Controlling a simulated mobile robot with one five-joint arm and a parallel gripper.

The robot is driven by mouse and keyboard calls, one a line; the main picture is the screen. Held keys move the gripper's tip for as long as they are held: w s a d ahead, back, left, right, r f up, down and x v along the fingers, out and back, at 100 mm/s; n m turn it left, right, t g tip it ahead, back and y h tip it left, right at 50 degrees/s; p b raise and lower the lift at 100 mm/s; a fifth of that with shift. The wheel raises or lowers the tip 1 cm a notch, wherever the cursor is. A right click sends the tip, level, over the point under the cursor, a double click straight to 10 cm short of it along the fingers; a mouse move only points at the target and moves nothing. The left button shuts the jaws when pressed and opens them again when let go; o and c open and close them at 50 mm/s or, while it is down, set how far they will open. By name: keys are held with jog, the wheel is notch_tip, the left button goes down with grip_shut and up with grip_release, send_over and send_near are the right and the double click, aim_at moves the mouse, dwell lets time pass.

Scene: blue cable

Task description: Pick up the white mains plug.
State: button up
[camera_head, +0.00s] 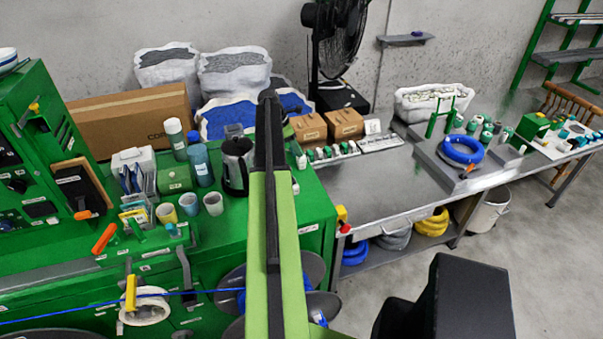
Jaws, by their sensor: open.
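I cannot make out the white mains plug for certain. A small white object (295,187) lies on the green cabinet top just right of my arm, partly hidden by it, and is too small to identify. Several small white and green pieces (330,152) stand in a row on the grey bench. More white and green parts (575,138) lie at the bench's right end. My green and black arm rises through the middle of the view and hides part of the cabinet top. I cannot see my gripper's fingers.
The green cabinet (317,200) carries a dark kettle (237,165), cups (189,204) and bottles. The grey bench (375,190) has bare room in front. A blue cable coil (462,150) sits farther right. A thin blue cable (60,317) crosses the cabinet front.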

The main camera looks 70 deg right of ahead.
aim_at(302, 158)
jog(key=shift+b+x, duration=0.4)
jog(key=shift+x, duration=0.85)
jog(key=shift+f, duration=0.1)
jog(key=b+x, duration=0.5)
jog(key=shift+w+f, duration=0.1)
jog(key=shift+f, duration=0.05)
jog(key=shift+r, duration=0.2)
jog(key=shift+c, duration=0.5)
grip_shut()
